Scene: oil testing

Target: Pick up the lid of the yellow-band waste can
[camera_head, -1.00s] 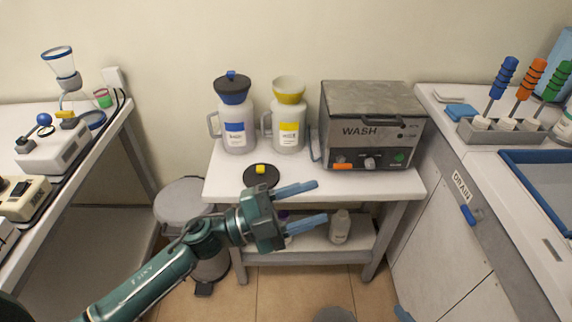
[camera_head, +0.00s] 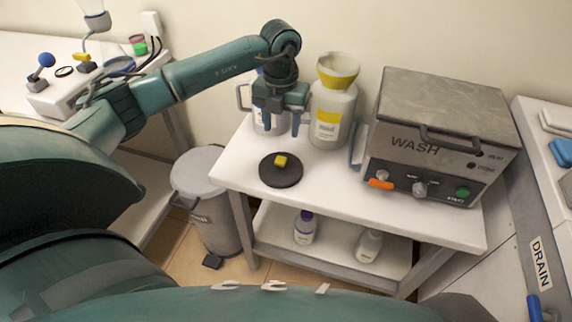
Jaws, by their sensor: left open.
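The lid, a black disc (camera_head: 281,178) with a yellow knob, lies flat on the white table in front of the cans. The yellow-band waste can (camera_head: 329,106) stands behind it to the right, with a yellow-banded funnel-shaped top. My left gripper (camera_head: 281,128) is open, fingers pointing down, above and behind the lid, with nothing between its fingers. It is in front of the blue-labelled can (camera_head: 262,116), mostly hiding it. My right gripper is not in view.
The wash unit (camera_head: 446,125) stands on the right of the white table (camera_head: 350,187). A grey pedal bin (camera_head: 203,190) is at the table's left. Two bottles (camera_head: 305,227) are on the lower shelf. Bare tabletop lies right of the lid.

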